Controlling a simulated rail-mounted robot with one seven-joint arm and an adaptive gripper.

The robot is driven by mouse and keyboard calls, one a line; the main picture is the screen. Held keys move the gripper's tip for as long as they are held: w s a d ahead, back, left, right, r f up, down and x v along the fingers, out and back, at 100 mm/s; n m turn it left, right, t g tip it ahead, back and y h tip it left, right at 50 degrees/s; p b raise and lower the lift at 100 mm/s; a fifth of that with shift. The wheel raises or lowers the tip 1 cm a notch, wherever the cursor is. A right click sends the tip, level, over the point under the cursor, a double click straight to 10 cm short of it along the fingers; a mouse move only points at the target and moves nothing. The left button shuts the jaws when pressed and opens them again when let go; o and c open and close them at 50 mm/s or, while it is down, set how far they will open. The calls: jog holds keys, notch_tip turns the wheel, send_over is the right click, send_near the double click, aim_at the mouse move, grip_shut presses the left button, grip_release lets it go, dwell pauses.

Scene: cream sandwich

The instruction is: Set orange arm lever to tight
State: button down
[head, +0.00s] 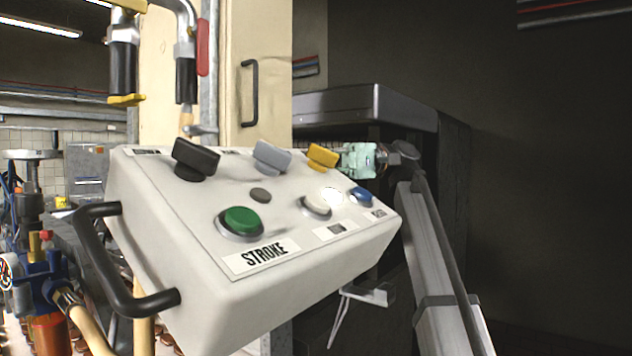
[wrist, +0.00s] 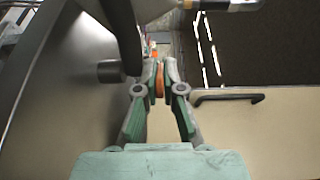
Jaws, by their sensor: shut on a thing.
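The orange arm lever (wrist: 159,84) shows in the wrist view as a narrow orange strip between the fingertips of my gripper (wrist: 160,70). The fingers are shut on it, one on each side. Its far end and its mount are hidden, so I cannot tell its setting. In the head view, my gripper (head: 358,161) is pale green and sits behind the right end of the control box, next to the yellow knob. The orange lever cannot be made out there.
A white control box (head: 190,265) with several knobs and buttons fills the head view's middle. In the wrist view, a dark curved bar (wrist: 122,30) and a black knob (wrist: 110,71) are close left of the fingers. A black handle (wrist: 228,97) is on the right.

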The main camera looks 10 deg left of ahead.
jog(key=shift+b, duration=0.35)
jog(key=c, duration=1.3)
grip_release()
